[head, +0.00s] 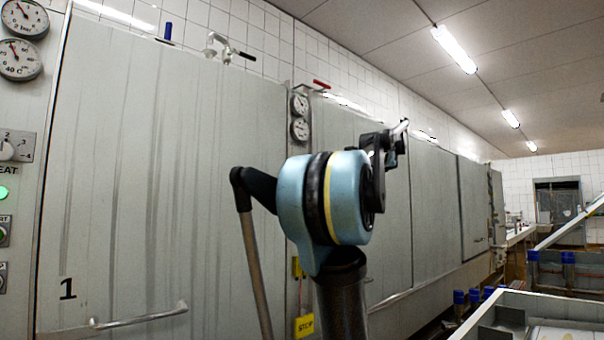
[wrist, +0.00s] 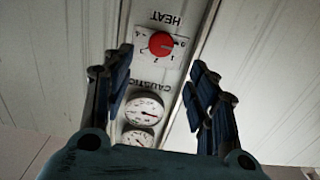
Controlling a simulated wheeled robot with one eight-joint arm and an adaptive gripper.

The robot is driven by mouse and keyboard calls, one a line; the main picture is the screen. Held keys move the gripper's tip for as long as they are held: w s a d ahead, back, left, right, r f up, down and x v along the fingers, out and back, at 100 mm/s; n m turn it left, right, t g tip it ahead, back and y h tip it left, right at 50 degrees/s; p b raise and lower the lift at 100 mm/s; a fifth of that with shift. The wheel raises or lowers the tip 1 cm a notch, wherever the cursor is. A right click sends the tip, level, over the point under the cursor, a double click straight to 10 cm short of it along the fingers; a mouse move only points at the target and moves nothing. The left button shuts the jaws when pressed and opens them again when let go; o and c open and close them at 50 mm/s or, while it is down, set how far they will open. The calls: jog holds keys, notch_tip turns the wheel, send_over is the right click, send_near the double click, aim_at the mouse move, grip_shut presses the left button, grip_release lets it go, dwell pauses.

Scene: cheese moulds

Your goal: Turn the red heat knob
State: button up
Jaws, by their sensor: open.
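The red heat knob (wrist: 161,43) sits on a white dial plate (wrist: 150,58) with numbers and the word HEAT, which appears upside down in the wrist view. My gripper (wrist: 160,62) is open, with one dark blue finger on each side of the picture. The knob shows in the gap between the fingertips, farther off, and nothing is held. In the head view my gripper (head: 396,143) is raised in front of the pale panels, partly hidden by my arm. I cannot make out the red knob there.
Two round gauges (wrist: 145,111) and a CAUSTIC label share the narrow strip with the knob. In the head view, a pale knob (head: 14,150) and a green light (head: 3,192) are at the left edge. A door handle (head: 138,316) juts out low. Metal trays (head: 520,315) stand at lower right.

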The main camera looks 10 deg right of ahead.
jog(key=x, duration=1.2)
jog(key=shift+w, duration=0.1)
jog(key=shift+a, duration=0.1)
jog(key=c, duration=1.1)
